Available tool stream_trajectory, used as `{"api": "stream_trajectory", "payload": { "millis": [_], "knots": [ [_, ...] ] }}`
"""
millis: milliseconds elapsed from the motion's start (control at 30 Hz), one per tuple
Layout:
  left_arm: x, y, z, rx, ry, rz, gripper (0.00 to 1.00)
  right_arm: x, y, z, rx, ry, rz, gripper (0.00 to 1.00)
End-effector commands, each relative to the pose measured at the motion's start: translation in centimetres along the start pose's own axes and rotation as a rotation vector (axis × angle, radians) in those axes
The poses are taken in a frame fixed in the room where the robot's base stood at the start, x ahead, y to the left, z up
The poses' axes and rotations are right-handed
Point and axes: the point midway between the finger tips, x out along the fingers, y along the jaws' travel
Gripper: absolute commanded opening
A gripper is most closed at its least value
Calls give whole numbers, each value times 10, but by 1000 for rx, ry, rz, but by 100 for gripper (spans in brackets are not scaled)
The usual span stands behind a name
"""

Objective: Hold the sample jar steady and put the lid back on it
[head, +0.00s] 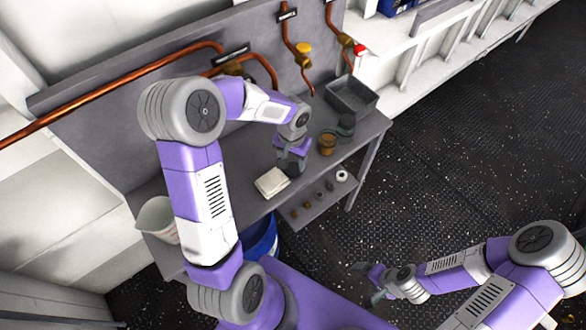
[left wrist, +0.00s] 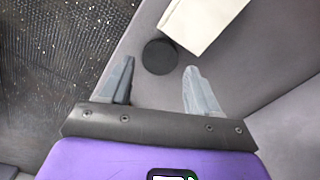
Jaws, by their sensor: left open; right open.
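A brown jar (head: 327,145) stands on the grey bench near its right front edge; it looks like the sample jar. A flat black disc (left wrist: 160,56), which looks like the lid, lies on the bench in the left wrist view, beside a pale folded cloth. I cannot make out this disc in the head view, where my gripper covers that area. My left gripper (head: 289,167) is open and low over the bench, left of the jar; its fingertips (left wrist: 158,68) sit either side of the disc's near edge. My right gripper (head: 366,282) is open and empty, off the bench over the floor.
The pale folded cloth (head: 271,182) lies at the front edge. Several small parts sit on a lower shelf (head: 325,197). A white pitcher (head: 156,218) and blue bucket (head: 262,240) are left.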

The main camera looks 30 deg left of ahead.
Motion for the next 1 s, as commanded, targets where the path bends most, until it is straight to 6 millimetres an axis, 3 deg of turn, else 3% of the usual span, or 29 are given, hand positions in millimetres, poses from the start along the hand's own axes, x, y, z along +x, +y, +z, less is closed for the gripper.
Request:
{"api": "stream_trajectory", "payload": {
  "millis": [333, 700, 933, 1000],
  "knots": [
    [48, -1, -3, 2, -3, 1, 62, 11, 4, 0, 0, 0, 0, 93],
    [49, -1, -3, 0, -1, 1, 62, 10, 4, 0, 0, 0, 0, 93],
    [49, -1, -3, 0, -1, 1, 26, 10, 4, 0, 0, 0, 0, 93],
    [49, -1, -3, 0, -1, 1, 26, 10, 4, 0, 0, 0, 0, 93]
  ]
}}
